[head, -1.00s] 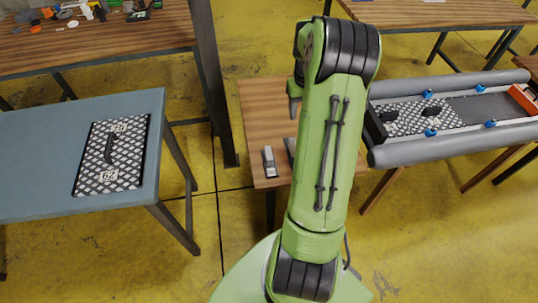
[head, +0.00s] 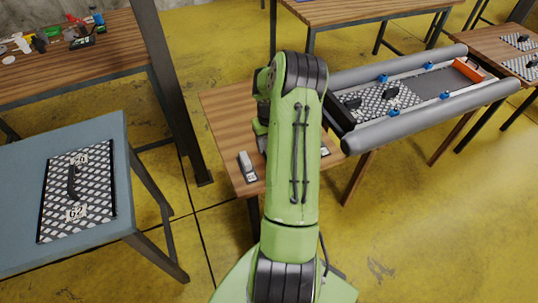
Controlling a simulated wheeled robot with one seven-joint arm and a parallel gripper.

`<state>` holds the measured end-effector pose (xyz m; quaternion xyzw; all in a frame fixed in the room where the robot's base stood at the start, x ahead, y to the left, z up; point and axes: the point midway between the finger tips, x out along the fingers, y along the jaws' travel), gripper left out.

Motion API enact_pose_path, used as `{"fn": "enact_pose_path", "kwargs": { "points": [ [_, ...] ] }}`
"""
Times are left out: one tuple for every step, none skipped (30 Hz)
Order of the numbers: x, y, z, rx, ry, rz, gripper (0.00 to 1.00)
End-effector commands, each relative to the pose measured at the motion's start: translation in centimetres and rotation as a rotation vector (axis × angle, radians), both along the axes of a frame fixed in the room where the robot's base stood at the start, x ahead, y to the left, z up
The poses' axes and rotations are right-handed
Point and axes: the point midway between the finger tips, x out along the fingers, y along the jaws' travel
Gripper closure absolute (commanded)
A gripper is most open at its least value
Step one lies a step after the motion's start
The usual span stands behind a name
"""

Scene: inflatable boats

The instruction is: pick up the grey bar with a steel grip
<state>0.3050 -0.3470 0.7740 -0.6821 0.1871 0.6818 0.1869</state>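A small grey bar with a pale metallic part (head: 248,166) lies near the front left of the small wooden table (head: 226,108) in the head view. It looks like the grey bar with the steel grip, but the grip is too small to make out clearly. My gripper (head: 261,136) is over this table, just right of the bar and apart from it in the picture. My green arm hides most of it, so I cannot see its fingers or whether it holds anything. The right part of the table is also hidden.
A grey inflatable boat (head: 425,112) rests right of the small table. A blue-topped table (head: 20,185) with a checkered panel (head: 92,205) stands at left. A tool-covered bench (head: 115,55) is back left.

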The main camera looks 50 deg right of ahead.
Motion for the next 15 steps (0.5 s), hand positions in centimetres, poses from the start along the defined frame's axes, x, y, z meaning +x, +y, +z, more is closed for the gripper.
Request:
{"fn": "enact_pose_path", "kwargs": {
  "points": [
    [0.0,-0.1,-1.6,0.003,0.001,-0.002,0.45],
    [0.0,-0.1,-2.2,0.004,0.0,-0.001,0.45],
    [0.0,-0.1,-2.8,0.003,0.001,-0.002,0.45],
    [0.0,-0.1,-3.1,0.001,0.0,-0.002,0.45],
    [0.0,-0.1,-3.3,0.001,0.0,-0.002,0.45],
    [0.0,-0.1,-3.3,0.0,0.0,-0.001,0.45],
    [0.0,-0.1,-3.2,-0.001,-0.001,-0.001,0.45],
    [0.0,-0.1,-3.1,-0.001,-0.001,-0.001,0.45],
    [0.0,-0.1,-3.1,-0.001,-0.001,-0.001,0.45],
    [0.0,-0.1,-3.1,-0.001,-0.001,-0.001,0.45],
    [0.0,-0.1,-3.1,-0.001,-0.001,-0.001,0.48],
    [0.0,-0.1,-3.1,-0.001,-0.001,-0.001,0.54],
    [0.0,-0.1,-3.1,-0.001,-0.001,-0.001,0.58],
    [0.0,-0.1,-3.1,0.0,0.0,-0.001,0.63],
    [0.0,-0.1,-3.1,0.0,0.0,-0.001,0.69]
  ]
}}
